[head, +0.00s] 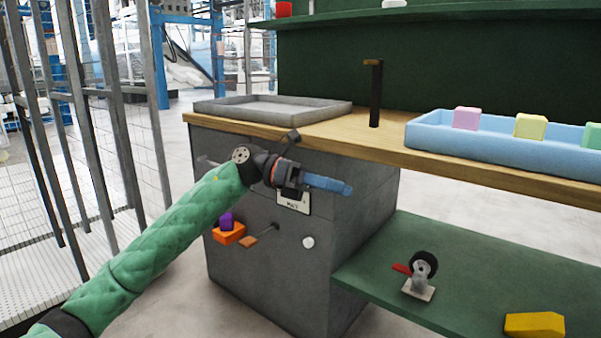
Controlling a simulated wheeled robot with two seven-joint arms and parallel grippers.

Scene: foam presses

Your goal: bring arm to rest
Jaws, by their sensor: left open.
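My left arm, in a green padded sleeve, comes in from the lower left of the head view. Its gripper (345,188) is in front of the grey cabinet (265,270), below the wooden worktop's front edge. The blue fingers point right, and I see nothing held between them. They overlap in the picture, so the gap between them is hard to see. A small label plate (293,204) on the cabinet is partly hidden behind the gripper. My right gripper is not in view.
A grey tray (215,112) and a dark upright post (376,95) stand on the worktop. A blue tray (440,142) holds pink, yellow and green blocks. A caster wheel (422,270) and yellow piece (535,325) lie on the green lower shelf. Metal fencing (100,130) stands at left.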

